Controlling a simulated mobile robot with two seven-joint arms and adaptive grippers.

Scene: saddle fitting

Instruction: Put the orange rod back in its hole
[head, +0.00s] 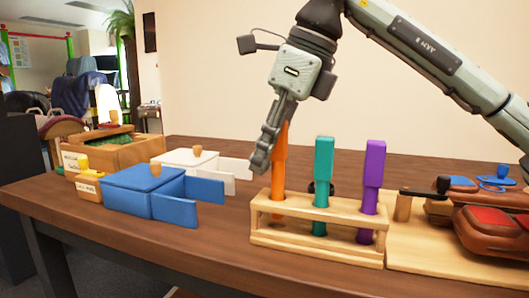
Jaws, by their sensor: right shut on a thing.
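The orange rod (278,178) stands roughly upright at the left end of the wooden rack (318,208). Its lower end shows at the leftmost hole position, and it looks to be in that hole, though its exact depth is hard to tell. My right gripper (269,148) comes down from above and is shut on the rod's upper part, hiding some of it. The teal rod (323,160) stands upright in the middle hole. The purple rod (374,165) stands upright in the right hole. My left gripper is not in view.
A blue box (145,190) and a white box (192,159) with open flaps stand left of the rack. A wooden crate (125,150) is farther back left. A light board (430,245) with brown leather pieces (495,228) lies at the right. The table's front left is clear.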

